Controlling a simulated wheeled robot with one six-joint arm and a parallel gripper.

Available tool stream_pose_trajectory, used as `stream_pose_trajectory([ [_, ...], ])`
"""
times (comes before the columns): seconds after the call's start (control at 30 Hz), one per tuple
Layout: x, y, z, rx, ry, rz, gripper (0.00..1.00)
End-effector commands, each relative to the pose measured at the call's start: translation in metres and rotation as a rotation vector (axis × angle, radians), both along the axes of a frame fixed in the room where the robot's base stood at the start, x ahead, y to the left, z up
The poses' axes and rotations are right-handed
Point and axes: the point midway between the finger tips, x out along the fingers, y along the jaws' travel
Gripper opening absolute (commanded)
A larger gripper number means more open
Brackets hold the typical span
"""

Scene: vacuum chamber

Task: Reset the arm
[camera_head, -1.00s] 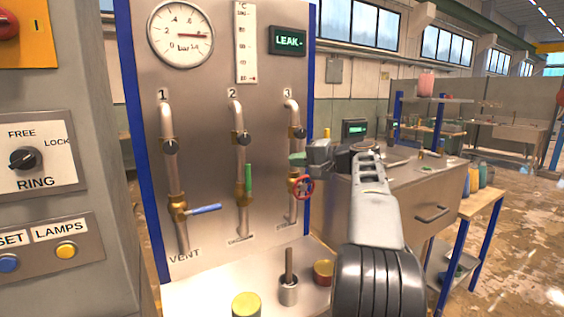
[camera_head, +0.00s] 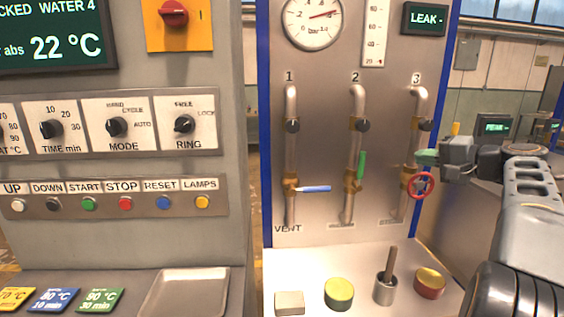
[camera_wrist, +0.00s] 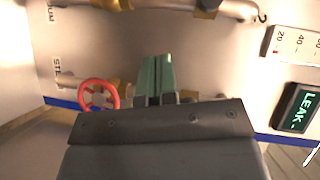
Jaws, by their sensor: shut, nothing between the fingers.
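My gripper (camera_head: 428,156) is at the right in the head view, in front of the valve panel (camera_head: 325,150) near pipe 3. Its greenish fingers are together with nothing between them; they also show in the wrist view (camera_wrist: 157,78). The red handwheel (camera_head: 420,185) is just below the fingers in the head view. In the wrist view the red handwheel (camera_wrist: 98,94) is to the left of the fingers, with a gap in the picture. My arm comes in from the lower right.
Pipe 1 has a blue lever (camera_head: 314,189) and pipe 2 a green lever (camera_head: 361,165). A shelf below holds a yellow-green-topped can (camera_head: 339,292), a metal cup with a rod (camera_head: 385,289), a red-yellow can (camera_head: 430,282) and a pale block (camera_head: 290,303). A control cabinet (camera_head: 120,235) stands left.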

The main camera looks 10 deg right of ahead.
Motion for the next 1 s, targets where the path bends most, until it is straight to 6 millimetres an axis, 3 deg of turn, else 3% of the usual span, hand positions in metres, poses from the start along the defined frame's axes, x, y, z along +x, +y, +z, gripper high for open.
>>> stream_pose_trajectory([
  [0.13,0.006,0.059,-0.023,-0.078,0.148,0.044,0.00],
  [0.23,-0.005,0.116,-0.057,-0.197,0.298,0.092,0.00],
  [0.4,-0.056,0.196,-0.121,-0.495,0.499,0.203,0.00],
  [0.5,-0.093,0.223,-0.155,-0.686,0.562,0.274,0.00],
  [0.7,-0.154,0.246,-0.203,-1.016,0.586,0.403,0.00],
  [0.83,-0.176,0.249,-0.221,-1.153,0.569,0.458,0.00],
  [1.0,-0.188,0.249,-0.232,-1.233,0.553,0.491,0.00],
])
